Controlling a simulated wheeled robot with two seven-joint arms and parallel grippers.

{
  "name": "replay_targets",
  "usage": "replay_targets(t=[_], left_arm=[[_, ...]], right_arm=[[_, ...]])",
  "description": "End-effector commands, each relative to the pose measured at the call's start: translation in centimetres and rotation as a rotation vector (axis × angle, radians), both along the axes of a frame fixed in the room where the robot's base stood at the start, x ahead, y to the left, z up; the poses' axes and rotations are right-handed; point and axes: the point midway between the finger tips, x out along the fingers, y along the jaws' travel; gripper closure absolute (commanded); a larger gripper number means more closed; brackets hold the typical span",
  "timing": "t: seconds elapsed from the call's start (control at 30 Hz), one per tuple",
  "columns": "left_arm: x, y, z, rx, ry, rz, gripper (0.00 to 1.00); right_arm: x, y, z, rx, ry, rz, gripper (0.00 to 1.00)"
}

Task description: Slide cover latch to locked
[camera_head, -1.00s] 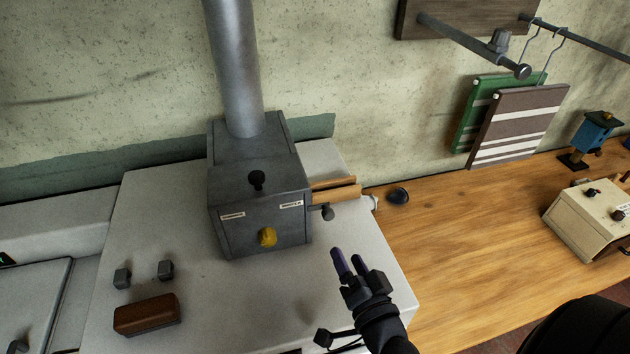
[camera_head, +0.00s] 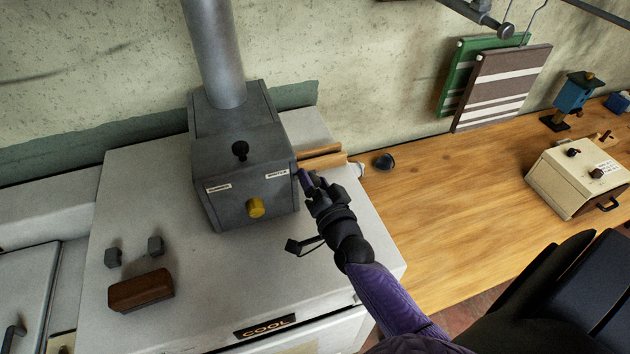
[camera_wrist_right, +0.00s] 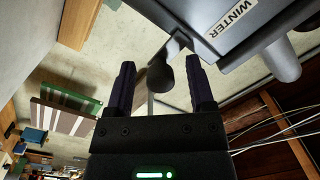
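A grey metal box (camera_head: 235,185) with a flue pipe stands on the white appliance top. It has a black knob (camera_head: 240,149) on its sloped face, a yellow knob (camera_head: 255,207) in front, and "SUMMER" and "WINTER" labels. My right gripper (camera_head: 306,178) is at the box's right side, by the WINTER corner. In the right wrist view its two fingers (camera_wrist_right: 161,88) are spread, with a dark rounded knob (camera_wrist_right: 160,76) on a grey bracket between them; contact is unclear. I cannot tell which part is the cover latch, and no "locked" mark is readable. My left gripper is out of view.
A brown block (camera_head: 141,290) and two small grey pieces lie front left on the white top. A cream control box (camera_head: 575,180) stands on the wooden counter (camera_head: 450,200).

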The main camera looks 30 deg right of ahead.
Motion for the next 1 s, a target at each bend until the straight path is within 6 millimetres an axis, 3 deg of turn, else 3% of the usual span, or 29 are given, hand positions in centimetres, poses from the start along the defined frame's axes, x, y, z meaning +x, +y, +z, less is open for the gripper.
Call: replay_targets(t=[0.03, 0.07, 0.3, 1.0], left_arm=[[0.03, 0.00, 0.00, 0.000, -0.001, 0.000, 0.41], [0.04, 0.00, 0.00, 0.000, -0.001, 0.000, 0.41], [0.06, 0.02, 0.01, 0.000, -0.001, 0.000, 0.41], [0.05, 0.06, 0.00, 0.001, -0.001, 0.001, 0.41]], right_arm=[[-0.01, 0.00, 0.00, 0.000, 0.000, 0.000, 0.41], [-0.02, 0.00, 0.00, 0.000, 0.000, 0.000, 0.47], [-0.03, 0.01, -0.01, 0.000, 0.000, 0.000, 0.98], [-0.05, 0.01, -0.03, 0.000, 0.001, 0.001, 1.00]])
